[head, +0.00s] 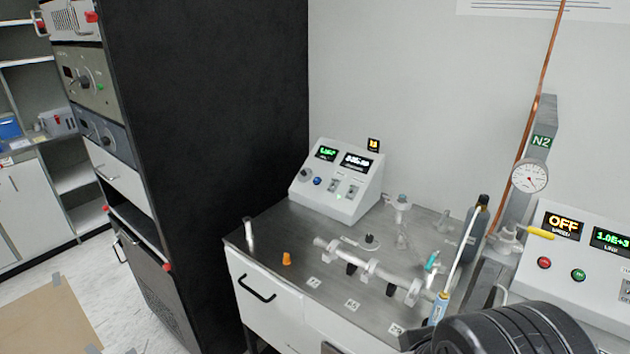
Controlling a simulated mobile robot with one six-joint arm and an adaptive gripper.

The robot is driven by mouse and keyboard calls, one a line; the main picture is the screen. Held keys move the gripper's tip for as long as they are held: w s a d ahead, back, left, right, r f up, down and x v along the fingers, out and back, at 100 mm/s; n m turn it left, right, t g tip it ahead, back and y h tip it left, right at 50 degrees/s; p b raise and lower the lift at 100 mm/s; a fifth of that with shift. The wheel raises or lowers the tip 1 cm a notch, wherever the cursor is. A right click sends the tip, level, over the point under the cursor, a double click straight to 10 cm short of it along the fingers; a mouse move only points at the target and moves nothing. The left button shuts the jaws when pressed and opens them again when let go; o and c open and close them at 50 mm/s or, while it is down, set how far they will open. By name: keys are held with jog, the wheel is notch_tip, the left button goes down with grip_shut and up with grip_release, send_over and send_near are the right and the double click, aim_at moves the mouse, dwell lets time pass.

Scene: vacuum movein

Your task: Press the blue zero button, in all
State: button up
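A sloped white control box (340,205) stands at the back of the metal bench, against the wall. A small round blue button (317,181) sits on the left of its front panel. A darker, grey-blue knob (305,173) is just up and left of it. The panel has a green-lit display (327,153) and a white-lit display (357,162), whose digits are too small to read surely. Small switches are at the right of the panel. Nothing covers the blue button. I cannot make out my gripper's fingers in this view.
Glass fittings (370,265) lie and stand across the bench (270,230). An orange stopper (287,259) is at the front left. A second box (575,265) reads OFF, with red and green buttons. A black rack (215,130) borders the left. A black ribbed shape (510,335) fills the bottom right.

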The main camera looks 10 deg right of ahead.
grip_shut()
dwell(1.2)
